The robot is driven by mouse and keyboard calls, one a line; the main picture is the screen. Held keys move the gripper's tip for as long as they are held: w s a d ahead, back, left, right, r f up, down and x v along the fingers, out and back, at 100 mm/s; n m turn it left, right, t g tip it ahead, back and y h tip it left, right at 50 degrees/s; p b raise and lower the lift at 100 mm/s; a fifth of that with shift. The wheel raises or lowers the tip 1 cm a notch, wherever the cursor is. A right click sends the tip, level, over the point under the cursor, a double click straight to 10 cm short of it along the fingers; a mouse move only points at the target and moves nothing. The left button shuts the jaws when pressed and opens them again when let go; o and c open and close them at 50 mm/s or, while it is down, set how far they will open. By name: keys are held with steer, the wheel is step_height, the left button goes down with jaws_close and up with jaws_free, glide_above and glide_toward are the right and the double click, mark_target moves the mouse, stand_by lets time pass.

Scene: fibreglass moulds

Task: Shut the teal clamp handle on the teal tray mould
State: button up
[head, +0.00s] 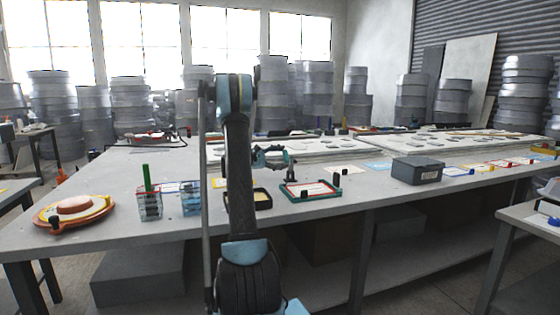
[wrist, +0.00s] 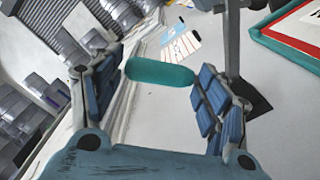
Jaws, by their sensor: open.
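The teal clamp handle (wrist: 160,74) shows in the wrist view as a rounded bar lying crosswise between the two blue-padded fingers of my gripper (wrist: 162,88). Its ends come close to both fingers; I cannot tell whether they touch. My gripper is open. The clamp's grey metal part (wrist: 232,40) rises behind the right finger, which hides some of it. The teal tray mould (wrist: 268,38), with red and white inside, is at the upper right. In the head view the tray mould (head: 308,191) lies on the table, with my gripper (head: 284,156) above its back left side.
White panels (head: 350,147) lie behind. Bare table lies in front of the mould.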

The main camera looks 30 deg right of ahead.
steer(key=w+a, duration=0.1)
steer(key=a, duration=1.1)
steer(key=shift+w, duration=0.3)
steer(key=shift+d, duration=0.15)
steer(key=c, duration=0.6)
steer(key=shift+d+n+t, duration=0.2)
steer(key=shift+n+t, duration=0.1)
steer(key=c, duration=0.5)
steer(key=shift+s+d+r+n+t+y, duration=0.1)
steer(key=shift+d+r+n+t+y, duration=0.05)
steer(key=shift+d+n+t+y, duration=0.8)
jaws_close()
steer(key=n+t+y, duration=0.1)
steer(key=t, duration=0.1)
steer(key=n+t+y, duration=0.1)
steer(key=t+y, duration=0.1)
steer(key=a+n+t+y, duration=0.1)
steer(key=t, duration=0.1)
steer(key=shift+s+r+y, duration=0.25)
steer(key=shift+s+r, duration=0.05)
